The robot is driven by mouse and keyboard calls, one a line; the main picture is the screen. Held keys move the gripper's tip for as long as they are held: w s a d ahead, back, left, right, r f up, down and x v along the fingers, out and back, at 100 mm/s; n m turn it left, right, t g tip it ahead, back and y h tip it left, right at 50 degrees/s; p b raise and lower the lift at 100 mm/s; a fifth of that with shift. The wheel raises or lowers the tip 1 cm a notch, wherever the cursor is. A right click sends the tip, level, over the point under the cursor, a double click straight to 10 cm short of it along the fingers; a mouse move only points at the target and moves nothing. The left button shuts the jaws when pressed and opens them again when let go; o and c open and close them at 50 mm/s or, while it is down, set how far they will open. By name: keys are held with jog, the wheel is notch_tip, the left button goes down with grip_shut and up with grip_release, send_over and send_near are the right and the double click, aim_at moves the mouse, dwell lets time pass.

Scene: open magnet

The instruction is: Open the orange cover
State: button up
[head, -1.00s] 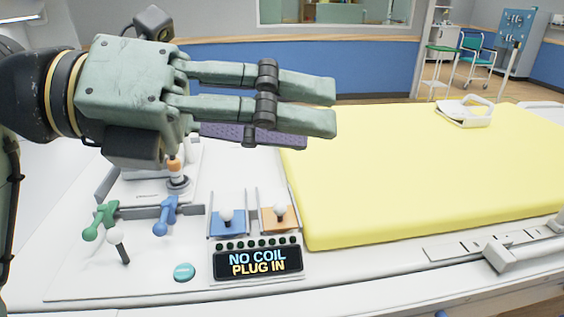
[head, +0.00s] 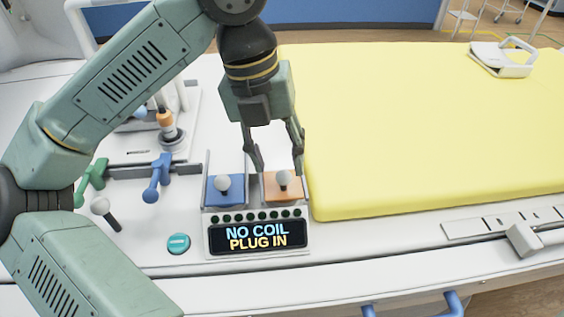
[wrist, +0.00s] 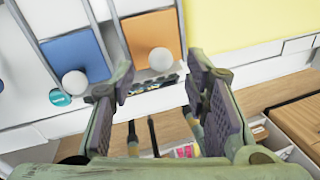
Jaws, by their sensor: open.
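The orange cover (head: 272,187) lies flat in its slot between rails, beside the yellow mattress, with a white ball knob (head: 283,177) on it. My gripper (head: 278,170) is open and points down just above and behind the knob in the head view. In the wrist view the orange cover (wrist: 148,38) and its knob (wrist: 162,59) show beyond the gap between the open fingers (wrist: 158,90). The knob is not gripped. Whether a finger touches the cover I cannot tell.
A blue cover (head: 224,192) with its own white knob sits just left. The display (head: 257,236) reads "NO COIL PLUG IN". Blue (head: 158,178) and green (head: 92,181) levers stand further left. The yellow mattress (head: 430,130) lies close on the right.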

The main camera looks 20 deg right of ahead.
aim_at(282, 171)
jog(key=shift+s+d+f, duration=0.1)
jog(key=shift+d+f, duration=0.1)
jog(key=shift+f, duration=0.65)
jog(key=shift+s+d+f, duration=0.1)
jog(key=shift+d+f, duration=0.05)
jog(key=shift+f, duration=0.65)
grip_shut()
